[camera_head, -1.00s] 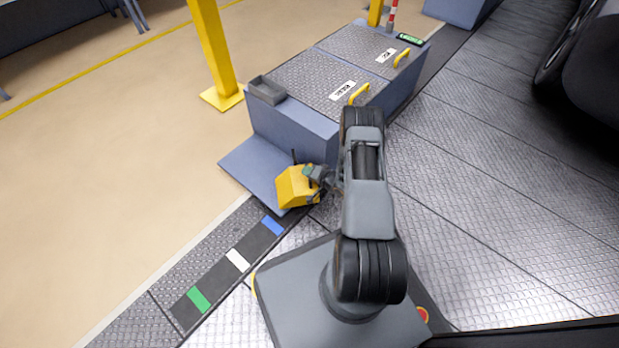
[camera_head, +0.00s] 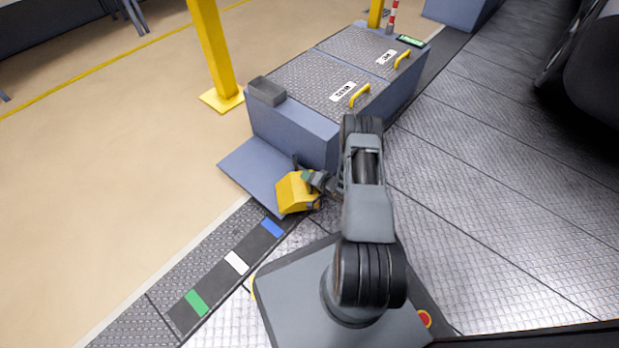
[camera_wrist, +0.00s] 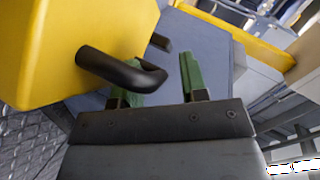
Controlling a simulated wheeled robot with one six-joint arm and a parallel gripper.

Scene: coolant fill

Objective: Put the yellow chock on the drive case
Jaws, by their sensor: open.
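The yellow chock (camera_head: 291,194) sits at the near end of a blue-grey plate, beside the blue-grey case. It fills the upper left of the wrist view (camera_wrist: 70,40), with a bent black bar handle (camera_wrist: 125,70) sticking out. My gripper (camera_head: 311,180) is at the chock's right side. In the wrist view my gripper (camera_wrist: 160,80) has green fingers apart; the handle's end overlaps the left finger, and I cannot tell whether they touch. The long blue-grey case (camera_head: 295,128), apparently the drive case, has tread-plate lids with labels too small to read surely.
A small grey tray (camera_head: 267,91) sits on the case's near left corner. Yellow handles (camera_head: 360,95) stand on its lids. A yellow post (camera_head: 212,50) rises left of it. The low blue-grey plate (camera_head: 247,166) lies at its foot. Tread-plate floor on the right is clear.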

